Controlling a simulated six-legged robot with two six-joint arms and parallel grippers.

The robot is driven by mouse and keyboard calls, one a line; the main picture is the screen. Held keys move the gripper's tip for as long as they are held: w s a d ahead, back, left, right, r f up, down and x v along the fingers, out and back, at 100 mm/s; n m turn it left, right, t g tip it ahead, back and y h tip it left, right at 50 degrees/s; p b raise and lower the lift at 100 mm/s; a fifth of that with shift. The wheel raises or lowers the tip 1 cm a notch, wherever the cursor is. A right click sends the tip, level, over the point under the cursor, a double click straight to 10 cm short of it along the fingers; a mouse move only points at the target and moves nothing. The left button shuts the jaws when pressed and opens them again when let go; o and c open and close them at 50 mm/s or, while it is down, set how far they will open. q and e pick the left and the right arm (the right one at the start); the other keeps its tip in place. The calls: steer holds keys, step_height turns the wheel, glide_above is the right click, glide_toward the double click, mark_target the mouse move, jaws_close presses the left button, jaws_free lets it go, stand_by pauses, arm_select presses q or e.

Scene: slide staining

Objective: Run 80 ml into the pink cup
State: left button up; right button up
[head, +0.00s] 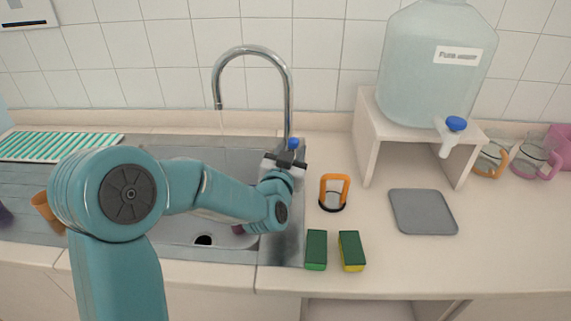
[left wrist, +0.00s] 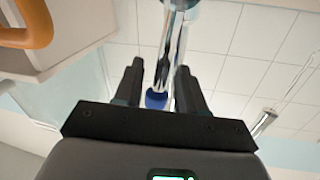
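A clear vessel with a pink handle (head: 533,158) stands at the far right, beside a solid pink object (head: 563,148) cut by the picture edge; I cannot tell which is the pink cup. A small magenta thing (head: 238,229) in the sink is mostly hidden by my arm. My left gripper (head: 289,158) is at the tap's blue knob (head: 294,144). In the left wrist view, its fingers (left wrist: 158,80) stand apart, with the blue knob (left wrist: 156,99) and chrome tap (left wrist: 172,45) between them. A faint thin stream shows below the spout (head: 219,106).
A pure water tank (head: 430,75) with a blue-topped tap (head: 456,124) sits on a white stand. An orange-handled item (head: 333,192), two sponges (head: 316,250) and a grey mat (head: 423,212) lie on the counter. An orange cup (head: 45,210) is at left.

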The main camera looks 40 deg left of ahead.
arm_select(q)
steer(key=b+v, duration=0.8)
steer(key=v, duration=0.7)
steer(key=shift+s+d+b, duration=0.25)
steer(key=shift+s+b, duration=0.05)
steer(key=shift+s, duration=0.05)
